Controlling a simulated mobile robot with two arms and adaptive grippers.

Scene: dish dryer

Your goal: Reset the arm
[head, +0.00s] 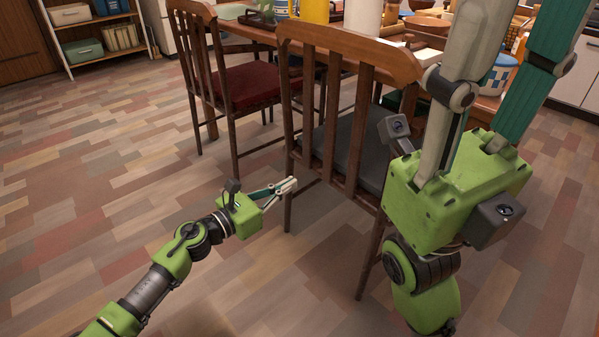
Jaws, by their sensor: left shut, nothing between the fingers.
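My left gripper (291,184) is low in the middle of the head view, in front of the near chair. Its pale fingertips are together, and nothing shows between them. In the picture the tips overlap the chair's left rear leg; I cannot tell whether they touch it. My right gripper (468,150) is large and close at the right side, pointing up. Its grey and teal finger links run up past the top edge, so its fingertips are out of frame.
The near wooden chair (349,40) with a dark cushion and another chair with a red cushion (252,84) stand at a cluttered wooden table (247,30). A shelf (100,50) stands at the far left. The tiled floor (90,170) at left is clear.

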